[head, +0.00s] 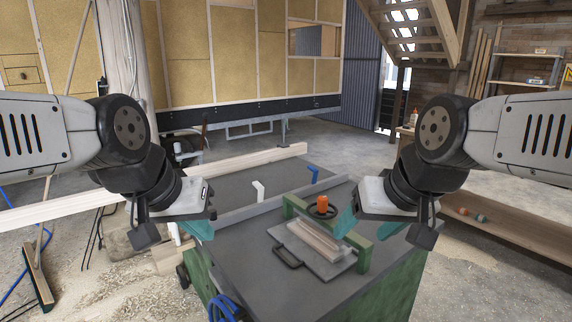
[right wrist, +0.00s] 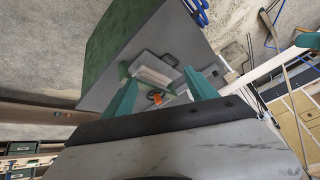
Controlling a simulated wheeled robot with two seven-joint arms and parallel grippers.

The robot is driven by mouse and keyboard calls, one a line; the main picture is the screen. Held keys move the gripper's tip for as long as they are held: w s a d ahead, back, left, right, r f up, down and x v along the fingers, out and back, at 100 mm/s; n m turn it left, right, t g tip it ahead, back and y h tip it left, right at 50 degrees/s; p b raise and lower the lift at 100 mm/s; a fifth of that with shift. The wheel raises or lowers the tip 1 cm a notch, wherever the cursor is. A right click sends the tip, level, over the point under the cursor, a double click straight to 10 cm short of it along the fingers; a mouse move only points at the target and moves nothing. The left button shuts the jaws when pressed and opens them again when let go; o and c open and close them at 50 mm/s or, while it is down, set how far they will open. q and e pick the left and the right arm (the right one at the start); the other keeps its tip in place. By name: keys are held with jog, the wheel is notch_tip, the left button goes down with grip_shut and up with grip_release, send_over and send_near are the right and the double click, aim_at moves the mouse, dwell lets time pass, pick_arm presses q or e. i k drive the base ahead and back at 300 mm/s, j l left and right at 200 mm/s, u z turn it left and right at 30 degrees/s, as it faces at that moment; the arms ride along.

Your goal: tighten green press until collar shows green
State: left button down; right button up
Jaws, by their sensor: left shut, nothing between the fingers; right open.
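The green press (head: 364,254) is a frame standing over a grey tray (head: 290,245) on the workbench. Pale wood strips (head: 318,241) lie in the tray under the frame. A dark handwheel (head: 322,211) with an upright orange piece (head: 322,202) tops the press. I cannot make out a separate collar. The orange piece also shows in the right wrist view (right wrist: 156,97), between my finger tips. My right gripper (head: 364,228) is open, close to the right of the wheel, with nothing held. My left gripper (head: 203,230) is shut and empty over the bench's left edge.
The grey bench top (head: 240,250) has a raised rail (head: 265,203) behind the press. A white bracket (head: 258,190) and a blue bracket (head: 313,174) stand beyond it. A long timber (head: 240,165) lies along the back. A low wooden bench (head: 510,220) is at the right.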

aim_at(323, 203)
jog(key=i+l+u, duration=0.15)
jog(key=l+u, duration=0.8)
jog(key=i, duration=0.05)
